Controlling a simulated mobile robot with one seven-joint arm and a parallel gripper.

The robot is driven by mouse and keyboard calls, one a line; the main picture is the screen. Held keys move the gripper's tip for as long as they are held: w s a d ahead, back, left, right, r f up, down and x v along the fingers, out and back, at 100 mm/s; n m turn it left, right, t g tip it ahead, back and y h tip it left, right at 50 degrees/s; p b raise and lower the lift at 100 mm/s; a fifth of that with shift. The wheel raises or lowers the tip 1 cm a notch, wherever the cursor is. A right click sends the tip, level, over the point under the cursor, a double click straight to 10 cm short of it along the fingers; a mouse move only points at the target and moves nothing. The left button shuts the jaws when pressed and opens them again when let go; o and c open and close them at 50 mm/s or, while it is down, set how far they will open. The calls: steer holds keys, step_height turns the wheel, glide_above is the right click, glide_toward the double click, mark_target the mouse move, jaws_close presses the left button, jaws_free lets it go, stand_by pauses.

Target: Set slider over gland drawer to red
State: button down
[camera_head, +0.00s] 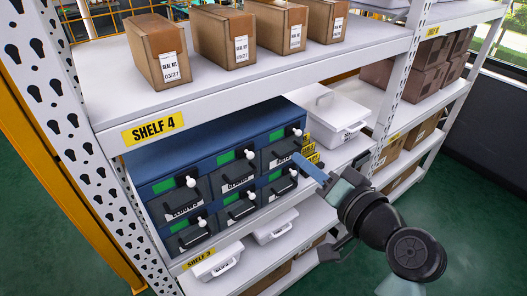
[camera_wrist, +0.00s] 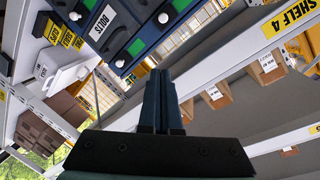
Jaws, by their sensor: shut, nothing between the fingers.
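A blue drawer cabinet (camera_head: 225,145) stands on the shelf below SHELF 4, with dark drawers in two rows. Above each drawer is a strip showing green, with a white slider knob at its right end, such as the top left slider (camera_head: 191,182) and top right slider (camera_head: 297,131). No red shows on the strips. The wrist view shows a drawer labelled BOLTS (camera_wrist: 103,22). My gripper (camera_head: 300,160) is shut and empty, in front of the cabinet's right end.
Seal kit boxes (camera_head: 224,37) stand on the shelf above. A white lidded bin (camera_head: 335,118) sits right of the cabinet, and white bins (camera_head: 217,262) stand on the shelf below. A perforated upright (camera_head: 402,85) stands at the right. The green floor in front is clear.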

steer(key=p, duration=0.3)
glide_toward(252, 144)
steer(key=w+r, duration=0.2)
steer(key=w, duration=0.3)
steer(key=shift+s+a+f+p, duration=0.2)
steer(key=shift+a+f+p, duration=0.3)
steer(key=shift+f, duration=0.25)
steer(key=shift+s+a+f+p, duration=0.15)
steer(key=shift+a+f+p, duration=0.2)
steer(key=shift+a+f, duration=0.35)
steer(key=s+a, duration=0.1)
steer(key=a, duration=0.1)
steer(key=s+a, duration=0.2)
steer(key=shift+s+a, duration=0.1)
steer(key=shift+s, duration=0.05)
